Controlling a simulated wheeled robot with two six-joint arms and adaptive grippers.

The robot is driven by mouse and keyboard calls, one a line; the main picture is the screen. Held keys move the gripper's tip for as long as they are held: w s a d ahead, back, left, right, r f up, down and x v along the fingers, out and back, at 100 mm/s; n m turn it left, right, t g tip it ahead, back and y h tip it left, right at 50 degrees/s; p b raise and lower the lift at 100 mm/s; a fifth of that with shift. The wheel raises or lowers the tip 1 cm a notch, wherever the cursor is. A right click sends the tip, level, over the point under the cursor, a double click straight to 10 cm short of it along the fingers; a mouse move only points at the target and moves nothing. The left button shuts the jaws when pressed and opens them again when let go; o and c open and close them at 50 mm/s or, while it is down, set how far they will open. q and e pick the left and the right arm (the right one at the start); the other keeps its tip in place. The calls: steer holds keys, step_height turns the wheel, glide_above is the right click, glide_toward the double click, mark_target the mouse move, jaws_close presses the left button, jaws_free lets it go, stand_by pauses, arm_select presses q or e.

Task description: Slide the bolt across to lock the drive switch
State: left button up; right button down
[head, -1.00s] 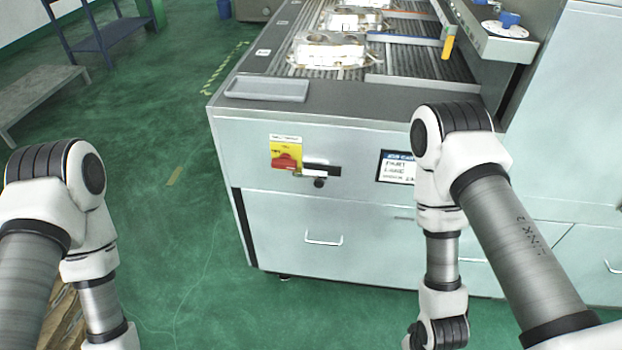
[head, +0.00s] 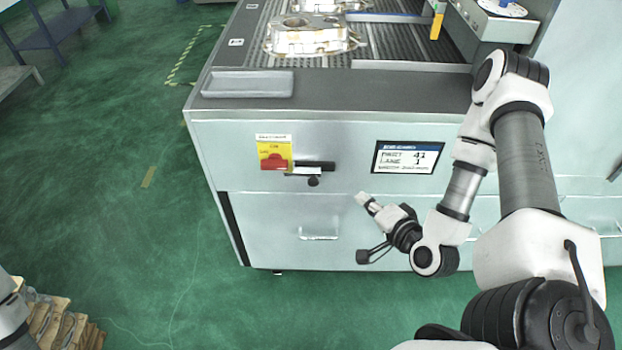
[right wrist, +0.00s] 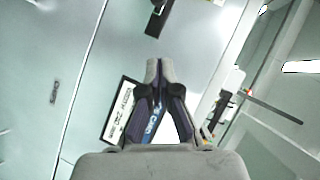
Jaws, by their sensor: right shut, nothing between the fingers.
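The drive switch (head: 274,161) is a red handle on a yellow plate on the cabinet's front. Just right of it is the bolt (head: 313,181), with a dark knob below a black and pale horizontal bar. Part of the black bolt fitting (right wrist: 156,20) shows at the top of the right wrist view. My right gripper (head: 362,198) is shut and empty, below and right of the bolt and apart from it. Its closed fingertips (right wrist: 160,68) point toward the bolt fitting in the wrist view. My left gripper is out of view.
A display screen (head: 407,157) is on the front panel, right of the bolt. A drawer handle (head: 318,237) is below. A grey tray (head: 247,84) and a casting (head: 308,36) lie on top.

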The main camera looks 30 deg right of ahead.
steer(key=b, duration=0.5)
glide_toward(316, 176)
steer(key=w, duration=0.4)
steer(key=shift+w+f, duration=0.35)
steer(key=shift+f, duration=0.45)
steer(key=shift+d, duration=0.1)
steer(key=shift+s, duration=0.1)
